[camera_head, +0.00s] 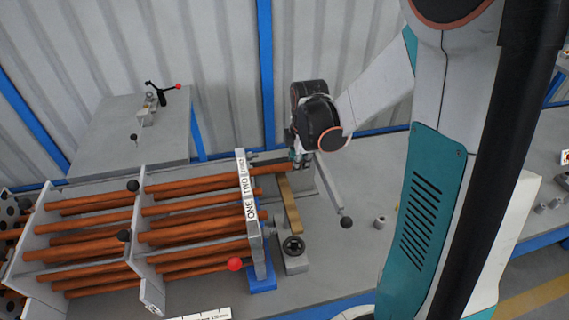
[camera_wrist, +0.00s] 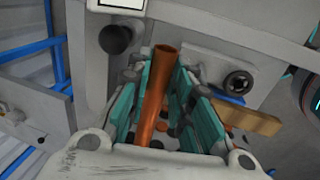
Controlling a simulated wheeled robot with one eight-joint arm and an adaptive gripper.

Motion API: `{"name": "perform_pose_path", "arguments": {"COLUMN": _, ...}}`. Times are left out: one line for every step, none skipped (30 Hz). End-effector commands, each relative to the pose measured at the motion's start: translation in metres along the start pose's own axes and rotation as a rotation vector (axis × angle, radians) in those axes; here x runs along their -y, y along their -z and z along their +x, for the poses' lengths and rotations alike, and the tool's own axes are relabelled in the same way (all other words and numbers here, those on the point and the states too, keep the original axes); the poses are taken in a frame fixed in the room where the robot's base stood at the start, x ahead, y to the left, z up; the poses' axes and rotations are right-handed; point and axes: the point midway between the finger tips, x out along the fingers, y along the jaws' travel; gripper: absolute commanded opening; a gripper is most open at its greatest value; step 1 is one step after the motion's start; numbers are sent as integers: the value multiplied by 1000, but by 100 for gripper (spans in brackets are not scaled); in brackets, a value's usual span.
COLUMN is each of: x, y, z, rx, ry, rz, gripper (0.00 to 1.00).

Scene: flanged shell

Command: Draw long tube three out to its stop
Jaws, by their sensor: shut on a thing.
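My gripper (camera_head: 301,158) is at the far side of the bench, just right of the upright end plate (camera_head: 246,190) marked ONE, TWO and THREE. It is shut on a copper-coloured tube (camera_head: 274,169) that sticks out of the plate near the THREE mark. In the wrist view this tube (camera_wrist: 157,90) runs between the teal fingers, slightly tilted in the picture. The tube's far part is hidden behind the plate. Whether it is at its stop, I cannot tell.
Several other copper tubes (camera_head: 190,237) lie through grey support plates on the left. A red ball knob (camera_head: 235,264) stands by the end plate. A brass-coloured bar (camera_head: 289,203) and a block with a black knob (camera_head: 294,247) lie to the right. A dark ball-ended lever (camera_head: 346,223) is near.

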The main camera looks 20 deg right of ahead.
Motion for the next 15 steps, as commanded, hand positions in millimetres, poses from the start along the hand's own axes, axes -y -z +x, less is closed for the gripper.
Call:
{"name": "perform_pose_path", "arguments": {"x": 0, "y": -4, "z": 0, "rx": 5, "ry": 0, "rz": 1, "gripper": 0}}
{"name": "perform_pose_path", "arguments": {"x": 0, "y": -5, "z": 0, "rx": 5, "ry": 0, "rz": 0, "gripper": 0}}
{"name": "perform_pose_path", "arguments": {"x": 0, "y": -5, "z": 0, "rx": 6, "ry": 0, "rz": 0, "gripper": 0}}
{"name": "perform_pose_path", "arguments": {"x": 0, "y": -5, "z": 0, "rx": 6, "ry": 0, "rz": 0, "gripper": 0}}
{"name": "perform_pose_path", "arguments": {"x": 0, "y": -5, "z": 0, "rx": 6, "ry": 0, "rz": 0, "gripper": 0}}
{"name": "perform_pose_path", "arguments": {"x": 0, "y": -5, "z": 0, "rx": 7, "ry": 0, "rz": 0, "gripper": 0}}
{"name": "perform_pose_path", "arguments": {"x": 0, "y": -5, "z": 0, "rx": 7, "ry": 0, "rz": 0, "gripper": 0}}
{"name": "perform_pose_path", "arguments": {"x": 0, "y": -5, "z": 0, "rx": 7, "ry": 0, "rz": 0, "gripper": 0}}
{"name": "perform_pose_path", "arguments": {"x": 0, "y": -6, "z": 0, "rx": 8, "ry": 0, "rz": 0, "gripper": 0}}
{"name": "perform_pose_path", "arguments": {"x": 0, "y": -6, "z": 0, "rx": 8, "ry": 0, "rz": 0, "gripper": 22}}
{"name": "perform_pose_path", "arguments": {"x": 0, "y": -6, "z": 0, "rx": 8, "ry": 0, "rz": 0, "gripper": 29}}
{"name": "perform_pose_path", "arguments": {"x": 0, "y": -5, "z": 0, "rx": 7, "ry": 0, "rz": 0, "gripper": 38}}
{"name": "perform_pose_path", "arguments": {"x": 0, "y": -5, "z": 0, "rx": 7, "ry": 0, "rz": 0, "gripper": 40}}
{"name": "perform_pose_path", "arguments": {"x": 0, "y": -5, "z": 0, "rx": 7, "ry": 0, "rz": 0, "gripper": 40}}
{"name": "perform_pose_path", "arguments": {"x": 0, "y": -5, "z": 0, "rx": 6, "ry": 0, "rz": 0, "gripper": 40}}
